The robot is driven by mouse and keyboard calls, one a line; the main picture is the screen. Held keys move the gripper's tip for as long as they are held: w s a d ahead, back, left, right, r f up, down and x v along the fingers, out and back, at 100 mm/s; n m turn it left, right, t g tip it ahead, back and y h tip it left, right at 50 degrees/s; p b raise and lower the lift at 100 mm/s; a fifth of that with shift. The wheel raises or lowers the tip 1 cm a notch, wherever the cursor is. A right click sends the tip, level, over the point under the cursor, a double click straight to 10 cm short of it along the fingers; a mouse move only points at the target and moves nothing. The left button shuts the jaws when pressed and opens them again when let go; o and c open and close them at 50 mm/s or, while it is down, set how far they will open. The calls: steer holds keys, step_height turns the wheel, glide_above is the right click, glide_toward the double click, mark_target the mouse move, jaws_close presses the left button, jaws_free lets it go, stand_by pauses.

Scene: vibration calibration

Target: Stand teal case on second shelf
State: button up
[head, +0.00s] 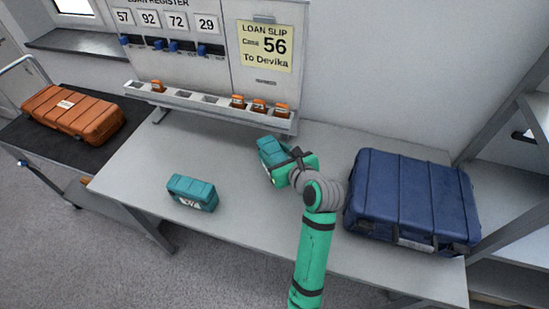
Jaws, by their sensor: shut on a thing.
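A small teal case (272,160) is at my gripper (284,166), near the middle of the grey table. My gripper is shut on this case; its fingers are mostly hidden by the wrist. I cannot tell whether the case touches the table or is held just above it. A second teal case (192,193) with a pale label stands on the table to the left, apart from my gripper. A shelf unit (510,140) with grey posts and boards shows in part at the right edge.
A large blue case (412,200) fills the table's right end, close to my wrist. An orange case (72,114) lies on a dark cart at left. A register board with a rack (205,103) and a yellow loan slip (264,45) stand behind. The table's front left is clear.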

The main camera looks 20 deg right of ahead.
steer(key=w+f, duration=0.2)
steer(key=f, duration=0.1)
steer(key=shift+w+d+f, duration=0.15)
steer(key=shift+w+d, duration=0.2)
steer(key=shift+w, duration=0.05)
steer(key=shift+w+f, duration=0.1)
steer(key=shift+f, duration=1.5)
steer(key=shift+f, duration=0.15)
steer(key=o, duration=1.4)
steer(key=shift+o, duration=0.2)
